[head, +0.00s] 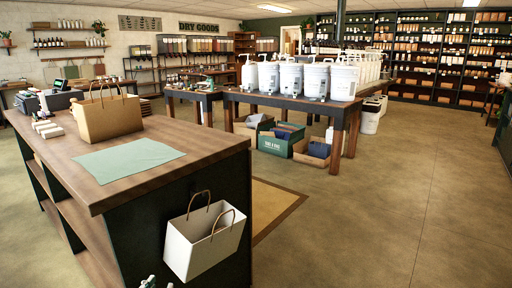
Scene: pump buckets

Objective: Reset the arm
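Several white pump buckets (316,81) with labels stand upright in a row on a dark-topped wooden table (338,108) at the middle back. A small white and dark shape (150,282) is cut off by the bottom edge, and I cannot tell what it is.
A wooden counter (85,165) fills the left, with a brown paper bag (106,117) and a green cloth (130,159) on top. A white bag (203,243) hangs at its end. Crates (281,142) sit under the bucket table. The floor (400,215) at right is clear.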

